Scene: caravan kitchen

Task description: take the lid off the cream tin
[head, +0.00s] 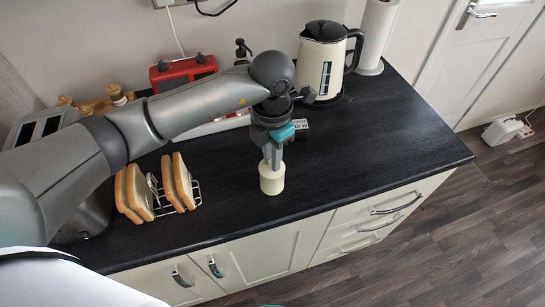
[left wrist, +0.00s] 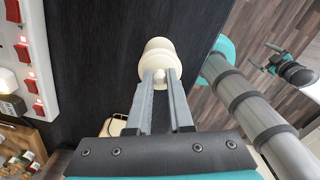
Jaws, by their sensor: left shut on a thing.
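The cream tin (head: 271,184) stands upright on the dark worktop, near its front edge. It also shows in the left wrist view (left wrist: 157,46), round and pale, seen from above. My left gripper (head: 272,164) points straight down over the tin. Its two fingers (left wrist: 162,74) are shut on the small pale knob on top of the lid (left wrist: 163,62). The lid appears to sit on the tin; the join between them is too small to make out. The inside of the tin is hidden.
A toast rack (head: 194,190) with bread slices stands left of the tin. Behind are a cream kettle (head: 320,72), a paper roll (head: 376,35) and a red radio (head: 182,70). A socket strip (left wrist: 36,60) shows in the wrist view. The worktop (head: 385,140) right of the tin is clear.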

